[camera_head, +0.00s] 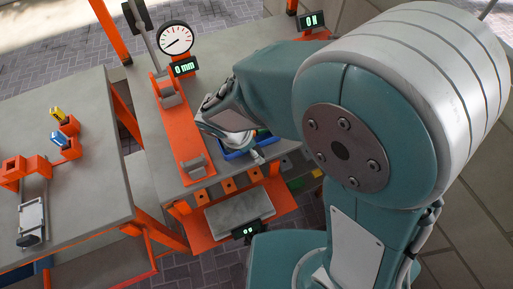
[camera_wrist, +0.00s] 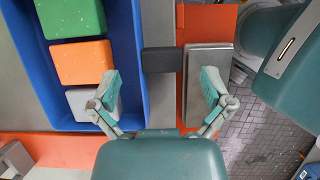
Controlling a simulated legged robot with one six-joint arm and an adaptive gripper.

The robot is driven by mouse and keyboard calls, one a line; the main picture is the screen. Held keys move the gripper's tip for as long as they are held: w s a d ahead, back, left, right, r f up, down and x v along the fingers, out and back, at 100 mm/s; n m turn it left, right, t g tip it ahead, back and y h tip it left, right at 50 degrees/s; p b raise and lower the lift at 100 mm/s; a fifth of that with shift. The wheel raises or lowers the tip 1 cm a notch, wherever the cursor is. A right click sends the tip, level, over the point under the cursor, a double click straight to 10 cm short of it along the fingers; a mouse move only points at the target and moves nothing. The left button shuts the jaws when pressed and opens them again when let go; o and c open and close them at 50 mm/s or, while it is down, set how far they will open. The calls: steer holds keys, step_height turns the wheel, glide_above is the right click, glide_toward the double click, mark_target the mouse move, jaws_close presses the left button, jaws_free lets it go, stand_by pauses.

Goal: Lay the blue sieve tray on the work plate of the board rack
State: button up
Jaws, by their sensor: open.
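The blue sieve tray (camera_wrist: 129,62) fills the left of the wrist view. It holds a green, an orange and a grey block, and a dark grip tab (camera_wrist: 158,60) sticks out from its right side. In the head view the tray (camera_head: 234,154) lies on the bench top, mostly hidden by my arm. My gripper (camera_wrist: 160,87) is open and empty, with one finger on either side of the tab's line; contact cannot be told. The grey plate (camera_head: 238,210), apparently the work plate, is bare on the lower orange shelf; it also shows in the wrist view (camera_wrist: 206,70).
A dial gauge (camera_head: 176,40) and an orange rail (camera_head: 178,130) stand on the bench left of the tray. A small display (camera_head: 246,230) sits at the plate's front edge. A second table (camera_head: 85,100) at left carries orange holders (camera_head: 66,127).

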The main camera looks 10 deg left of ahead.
steer(key=v, duration=0.9)
steer(key=shift+r, duration=0.25)
steer(key=s+d+r+m+t+y, duration=0.1)
steer(key=d+r+m, duration=0.4)
steer(key=d+m, duration=0.6)
steer(key=s+d+r+m+t+y, duration=0.2)
steer(key=d+r+m, duration=0.4)
steer(key=d+m, duration=0.6)
steer(key=shift+s+d+m+y, duration=0.25)
steer(key=shift+s+m+y, duration=0.3)
steer(key=shift+s, duration=0.35)
